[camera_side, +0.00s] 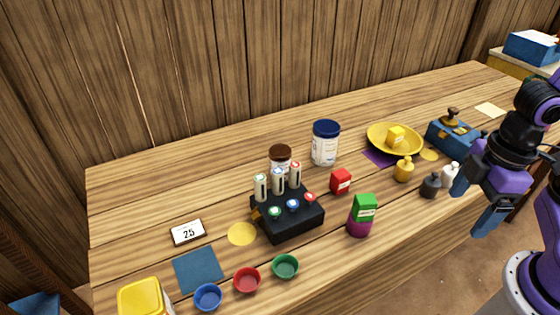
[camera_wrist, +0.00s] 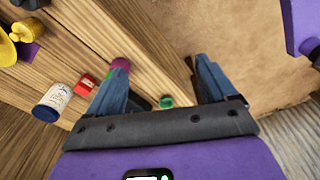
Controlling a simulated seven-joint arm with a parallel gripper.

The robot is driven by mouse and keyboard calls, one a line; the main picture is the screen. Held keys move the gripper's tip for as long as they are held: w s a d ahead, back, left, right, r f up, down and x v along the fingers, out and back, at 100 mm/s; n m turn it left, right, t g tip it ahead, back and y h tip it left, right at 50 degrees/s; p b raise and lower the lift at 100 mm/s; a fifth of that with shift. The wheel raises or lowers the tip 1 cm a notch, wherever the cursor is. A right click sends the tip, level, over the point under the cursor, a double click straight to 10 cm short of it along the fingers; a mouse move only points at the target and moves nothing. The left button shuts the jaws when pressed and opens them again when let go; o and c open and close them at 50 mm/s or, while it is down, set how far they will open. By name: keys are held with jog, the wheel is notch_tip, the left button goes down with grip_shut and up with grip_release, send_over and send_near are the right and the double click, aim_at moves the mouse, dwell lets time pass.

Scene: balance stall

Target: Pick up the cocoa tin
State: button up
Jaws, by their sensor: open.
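No label that I can read says cocoa, so I cannot tell for certain which container is the cocoa tin. A jar with a brown lid (camera_side: 280,153) stands behind the black rack, partly hidden by its upright tubes. A white canister with a dark blue lid (camera_side: 325,145) stands to its right, and it also shows in the wrist view (camera_wrist: 55,98). A tin with a yellow lid (camera_side: 141,297) is cut off at the lower left. My gripper (camera_side: 475,204) is open and empty at the table's right front, apart from all three. Its spread blue fingers show in the wrist view (camera_wrist: 161,64).
The black rack (camera_side: 288,222) holds several tubes. Small red (camera_side: 341,181) and green (camera_side: 364,207) boxes, the latter on a purple object, stand right of it. A yellow dish (camera_side: 376,139), small weights (camera_side: 404,170) and a blue box (camera_side: 448,138) are farther right. Coloured cups (camera_side: 247,279) line the front.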

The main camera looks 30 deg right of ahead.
jog(key=w+a+f+m+t+y, duration=0.1)
jog(key=w+a, duration=0.1)
jog(key=w, duration=0.4)
jog(key=w+a+f+m+t+y, duration=0.1)
jog(key=w+a+f+t, duration=0.1)
jog(key=w, duration=0.4)
jog(key=w+a+f+t+y, duration=0.1)
jog(key=w+a+f, duration=0.1)
jog(key=w, duration=0.4)
jog(key=shift+w+f+m, duration=0.25)
jog(key=shift+m, duration=0.15)
jog(key=w+f+m+t+y, duration=0.1)
jog(key=w+f+t+y, duration=0.15)
jog(key=w, duration=0.55)
jog(key=m+t+y, duration=0.1)
jog(key=m+t, duration=0.1)
jog(key=t, duration=0.2)
send_near(283, 151)
jog(key=shift+x, duration=4.75)
jog(key=c, duration=0.9)
jog(key=shift+r, duration=0.15)
jog(key=shift+c, duration=0.6)
